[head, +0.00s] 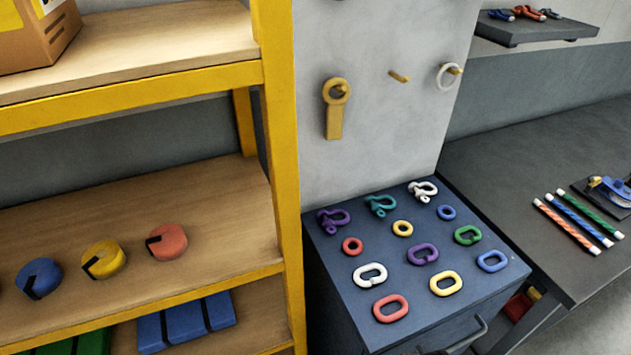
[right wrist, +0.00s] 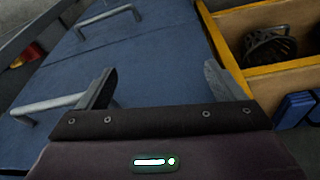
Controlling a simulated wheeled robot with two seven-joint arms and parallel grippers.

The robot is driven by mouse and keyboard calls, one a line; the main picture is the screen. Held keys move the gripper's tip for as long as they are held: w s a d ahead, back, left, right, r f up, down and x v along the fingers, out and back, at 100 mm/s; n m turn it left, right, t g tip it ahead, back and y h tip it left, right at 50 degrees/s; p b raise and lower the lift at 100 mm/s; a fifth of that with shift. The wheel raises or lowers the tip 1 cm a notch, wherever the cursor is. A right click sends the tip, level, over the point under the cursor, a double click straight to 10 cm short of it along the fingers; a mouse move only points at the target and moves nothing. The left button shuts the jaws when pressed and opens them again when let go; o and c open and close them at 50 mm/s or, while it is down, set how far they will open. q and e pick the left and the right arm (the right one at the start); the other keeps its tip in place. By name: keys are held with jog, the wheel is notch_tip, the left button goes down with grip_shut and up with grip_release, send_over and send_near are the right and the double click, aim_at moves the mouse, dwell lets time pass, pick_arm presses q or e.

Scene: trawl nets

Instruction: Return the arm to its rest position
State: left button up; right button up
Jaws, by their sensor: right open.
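My right gripper (right wrist: 162,80) shows in the right wrist view with its two dark fingers wide apart and nothing between them. Behind it is the blue front of the cabinet (right wrist: 150,60), with metal bar handles; I cannot tell the exact distance to it. Neither gripper can be made out in the head view. My left gripper is in neither view.
The cabinet top (head: 332,262) holds shackles, rings and links. A yellow-framed shelf (head: 283,150) stands left, with round floats (head: 103,259). A grey bench (head: 520,165) is right, with striped rods (head: 580,220). A yellow tag (head: 334,115) hangs on the wall panel.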

jog(key=s+d+f+g+b, duration=0.1)
jog(key=s+f, duration=0.3)
jog(key=f, duration=0.7)
jog(key=s+f+b, duration=0.1)
jog(key=s+f, duration=0.3)
jog(key=f, duration=0.7)
jog(key=s+d+f+b, duration=0.1)
jog(key=s+d+f, duration=0.2)
jog(key=s+f, duration=1)
jog(key=shift+s+g, duration=0.4)
jog(key=shift+s, duration=0.75)
jog(key=shift+s, duration=0.1)
